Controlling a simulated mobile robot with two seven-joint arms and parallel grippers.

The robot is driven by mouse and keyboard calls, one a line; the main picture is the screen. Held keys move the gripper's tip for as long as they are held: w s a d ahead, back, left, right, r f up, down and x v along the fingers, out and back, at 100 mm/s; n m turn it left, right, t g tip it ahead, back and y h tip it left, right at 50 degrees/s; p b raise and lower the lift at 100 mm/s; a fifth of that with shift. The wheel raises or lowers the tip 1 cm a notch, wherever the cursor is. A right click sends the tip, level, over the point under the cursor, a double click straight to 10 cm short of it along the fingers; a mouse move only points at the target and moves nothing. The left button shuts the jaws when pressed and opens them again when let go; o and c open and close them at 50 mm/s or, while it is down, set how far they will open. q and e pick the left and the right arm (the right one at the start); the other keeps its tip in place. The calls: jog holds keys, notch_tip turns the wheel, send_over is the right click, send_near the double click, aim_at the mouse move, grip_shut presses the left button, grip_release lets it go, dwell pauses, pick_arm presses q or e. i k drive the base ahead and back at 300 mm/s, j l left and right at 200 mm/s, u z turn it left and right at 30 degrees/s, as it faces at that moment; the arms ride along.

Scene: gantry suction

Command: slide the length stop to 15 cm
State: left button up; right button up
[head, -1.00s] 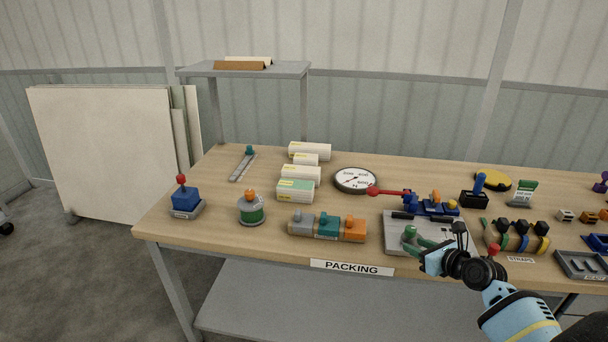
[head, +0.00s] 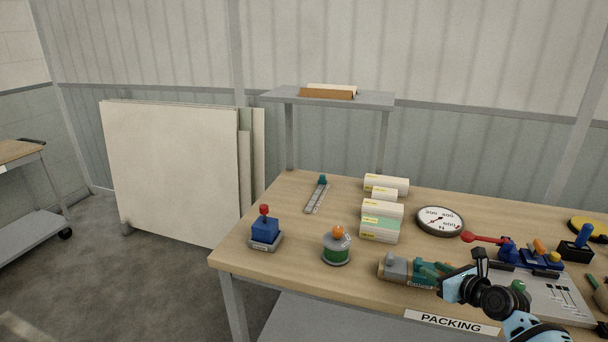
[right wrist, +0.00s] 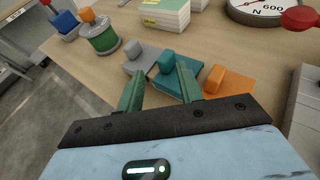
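The length stop looks to be the small teal block (head: 322,180) at the far end of a grey graduated rail (head: 316,198), on the table's back left part. The scale's numbers are too small to read. My right gripper (head: 437,274) is above the front of the table, well to the right of and nearer than the rail. In the right wrist view its green fingers (right wrist: 161,68) are apart with nothing between them, above a row of grey, teal and orange blocks. The rail does not show in the right wrist view. My left gripper is not in view.
A blue block with a red knob (head: 265,230) and a green spool with an orange knob (head: 337,247) stand front left. White and green boxes (head: 381,209) stand right of the rail, then a round dial (head: 440,221). Bare wood surrounds the rail.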

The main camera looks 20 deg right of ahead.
aim_at(322, 180)
jog(key=i+j, duration=0.1)
jog(key=i, duration=0.35)
jog(key=i+j+u, duration=0.15)
jog(key=i, duration=0.3)
jog(key=i+l, duration=0.2)
jog(key=i, duration=0.25)
jog(key=i+l, duration=0.2)
jog(key=i, duration=0.3)
